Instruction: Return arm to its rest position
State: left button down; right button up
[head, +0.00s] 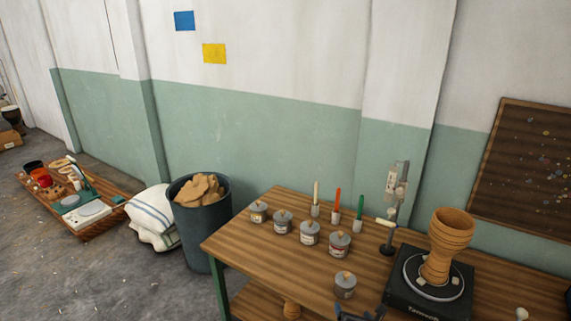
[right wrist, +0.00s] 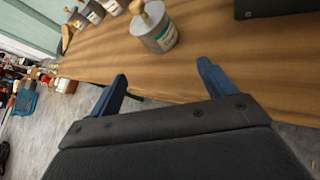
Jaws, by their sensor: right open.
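My right gripper (head: 360,314) shows at the bottom edge of the head view, near the front edge of the wooden table (head: 270,215). In the right wrist view its two blue fingers (right wrist: 162,80) are spread wide with nothing between them. A grey tin with a wooden knob (head: 345,287) stands upright just beyond the gripper, apart from it; the tin also shows in the right wrist view (right wrist: 155,35). Most of my right arm is hidden below the head view. My left gripper is not in view.
Several similar tins (head: 310,235) and upright coloured-handled tools (head: 337,205) stand farther back. A goblet drum (head: 450,235) stands on a black turntable (head: 420,300) to the right, beside a small stand (head: 390,215). A dark bin (head: 205,225) is left of the table.

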jog(key=s+a+r+m+g, duration=0.15)
jog(key=s+m+g, duration=0.75)
jog(key=s+m, duration=2.25)
jog(key=s+a+f+n+g, duration=0.1)
jog(key=a+f, duration=0.1)
jog(key=f, duration=0.9)
jog(key=s+a+f+g, duration=0.1)
jog(key=s+a+f, duration=0.1)
jog(key=f, duration=0.9)
jog(key=shift+a+f+n+y, duration=0.2)
jog(key=shift+a+n+y, duration=0.2)
jog(key=shift+a, duration=0.2)
jog(key=shift+s, duration=0.1)
